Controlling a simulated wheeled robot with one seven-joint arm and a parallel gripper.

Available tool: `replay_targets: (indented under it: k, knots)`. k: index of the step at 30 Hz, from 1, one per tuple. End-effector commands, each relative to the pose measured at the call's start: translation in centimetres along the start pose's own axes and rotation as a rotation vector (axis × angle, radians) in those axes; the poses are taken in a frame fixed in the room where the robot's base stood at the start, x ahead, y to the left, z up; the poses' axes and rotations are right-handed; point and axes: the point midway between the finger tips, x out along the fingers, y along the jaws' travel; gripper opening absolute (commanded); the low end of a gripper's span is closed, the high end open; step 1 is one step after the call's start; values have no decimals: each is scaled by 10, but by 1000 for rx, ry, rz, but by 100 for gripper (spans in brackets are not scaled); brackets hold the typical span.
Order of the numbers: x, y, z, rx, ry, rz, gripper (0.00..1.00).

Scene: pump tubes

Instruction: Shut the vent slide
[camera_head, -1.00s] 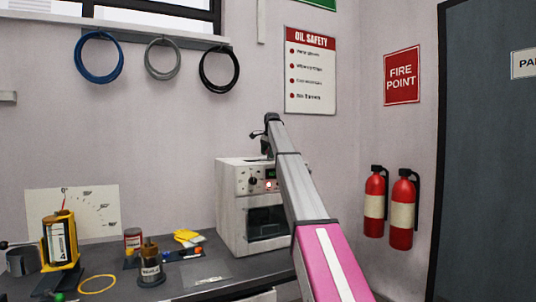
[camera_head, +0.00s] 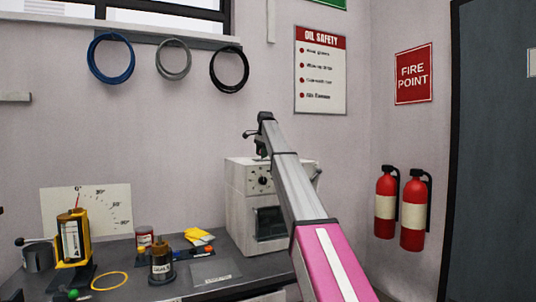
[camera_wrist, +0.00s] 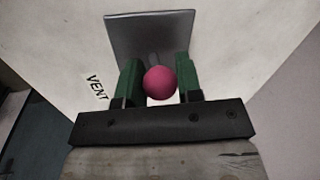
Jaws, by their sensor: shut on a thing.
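In the wrist view, the vent slide (camera_wrist: 147,36) is a grey plate on a pale surface, with a round pink knob (camera_wrist: 160,83) at its near side. A "VENT" label (camera_wrist: 96,87) is left of it. My gripper (camera_wrist: 157,70) has its green fingers on both sides of the knob and is shut on it. In the head view, my arm reaches to the top of the white oven-like cabinet (camera_head: 239,198). The slide and knob cannot be made out there. How far the slide is open cannot be told.
Two red extinguishers (camera_head: 414,213) hang at right. Hoses (camera_head: 111,58) hang on the wall.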

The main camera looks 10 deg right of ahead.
Motion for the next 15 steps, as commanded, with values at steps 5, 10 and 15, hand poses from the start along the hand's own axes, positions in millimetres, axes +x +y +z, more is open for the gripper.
replay_targets:
  k: [5, 10, 15]
  knots:
    - [0, 0, 3, -2, -6, 0, 0]
    - [0, 0, 3, -2, -5, 1, 58]
    - [0, 0, 2, -2, -4, 1, 58]
